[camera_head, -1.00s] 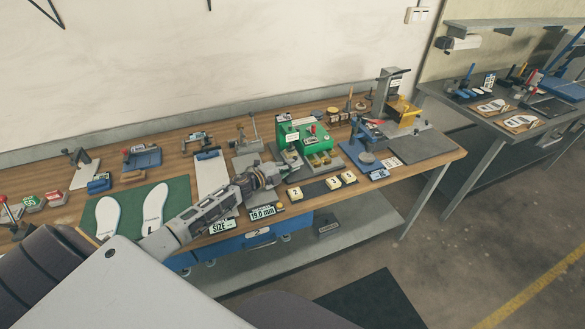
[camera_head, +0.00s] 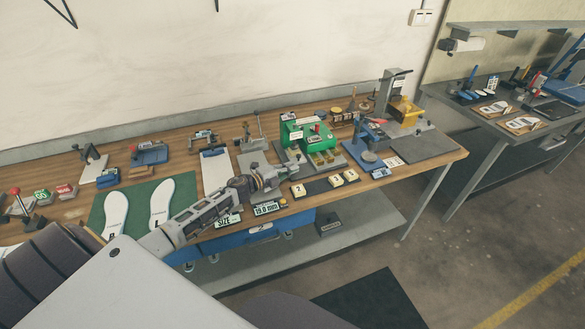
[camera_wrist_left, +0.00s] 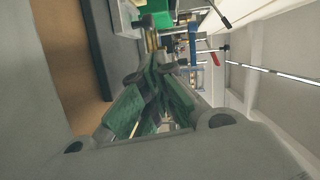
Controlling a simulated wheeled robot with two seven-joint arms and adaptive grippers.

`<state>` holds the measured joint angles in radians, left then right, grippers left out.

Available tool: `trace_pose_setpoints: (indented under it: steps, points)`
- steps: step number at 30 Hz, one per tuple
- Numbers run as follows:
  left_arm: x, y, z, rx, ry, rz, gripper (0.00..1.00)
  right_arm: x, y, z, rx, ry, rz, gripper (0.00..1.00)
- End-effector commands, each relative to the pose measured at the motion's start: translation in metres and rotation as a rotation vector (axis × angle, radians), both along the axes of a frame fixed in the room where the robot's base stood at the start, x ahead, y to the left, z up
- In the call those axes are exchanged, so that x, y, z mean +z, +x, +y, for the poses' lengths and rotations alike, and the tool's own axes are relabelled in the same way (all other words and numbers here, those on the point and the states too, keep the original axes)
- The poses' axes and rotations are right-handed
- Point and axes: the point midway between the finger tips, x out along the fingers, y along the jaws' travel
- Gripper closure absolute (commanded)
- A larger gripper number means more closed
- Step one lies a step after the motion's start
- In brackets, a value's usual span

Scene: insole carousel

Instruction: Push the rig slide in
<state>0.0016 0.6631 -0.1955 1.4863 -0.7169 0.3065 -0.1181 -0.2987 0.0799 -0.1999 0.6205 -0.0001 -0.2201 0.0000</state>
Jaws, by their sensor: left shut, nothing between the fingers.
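A green rig (camera_head: 300,138) stands near the middle of the wooden bench, with brass-coloured blocks (camera_head: 324,158) low at its front. I cannot clearly tell the slide from the rig's other low parts. My left gripper (camera_head: 292,157) reaches in from the lower left, its tip close to the rig's front left; contact cannot be told. In the left wrist view, its green-padded fingers (camera_wrist_left: 148,78) are together with nothing between them. Beyond them are a brass-coloured part (camera_wrist_left: 151,38) and the green rig (camera_wrist_left: 162,14). My right gripper is not in view.
A blue press (camera_head: 371,134) stands right of the rig. White insoles (camera_head: 161,202) lie on a green mat (camera_head: 139,193) at left. Levered fixtures line the back.

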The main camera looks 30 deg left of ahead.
Motion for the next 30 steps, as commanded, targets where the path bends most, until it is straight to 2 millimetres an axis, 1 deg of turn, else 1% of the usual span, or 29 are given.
trace_pose_setpoints:
  steps: [12,30]
  points:
    - [0.002,-0.028,0.011,-0.001,0.002,0.001,1.00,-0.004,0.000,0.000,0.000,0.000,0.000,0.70]
    - [0.007,-0.065,0.028,0.000,-0.001,0.002,1.00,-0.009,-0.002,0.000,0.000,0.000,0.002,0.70]
